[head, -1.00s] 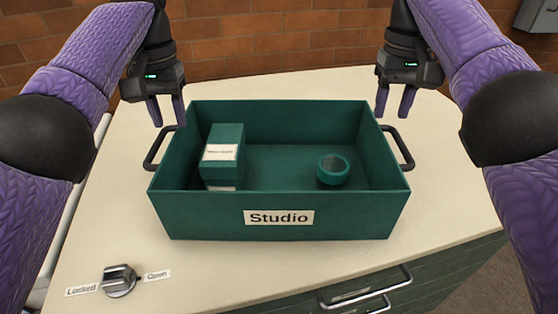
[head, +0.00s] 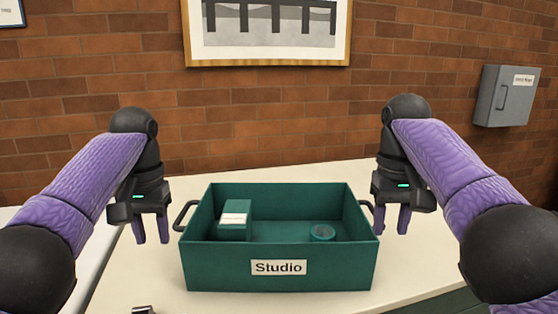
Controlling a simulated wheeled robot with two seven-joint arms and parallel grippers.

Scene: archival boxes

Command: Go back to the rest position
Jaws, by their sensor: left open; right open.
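My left gripper (head: 151,228) is open and empty, pointing down just left of the green box (head: 215,273) labelled "Studio". My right gripper (head: 392,217) is open and empty, pointing down just right of the box. Both look apart from the box's black side handles, the left handle (head: 181,214) and the right handle (head: 368,207). The box stands upright on the pale countertop. Inside it are a small green carton (head: 234,228) with a white label at the left and a round teal item (head: 322,232) at the right.
The pale countertop (head: 415,262) has bare room to the right of the box. A metal knob (head: 143,310) shows at the bottom edge. Behind is a brick wall (head: 60,120) with a framed picture (head: 268,55) and a grey wall cabinet (head: 503,97).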

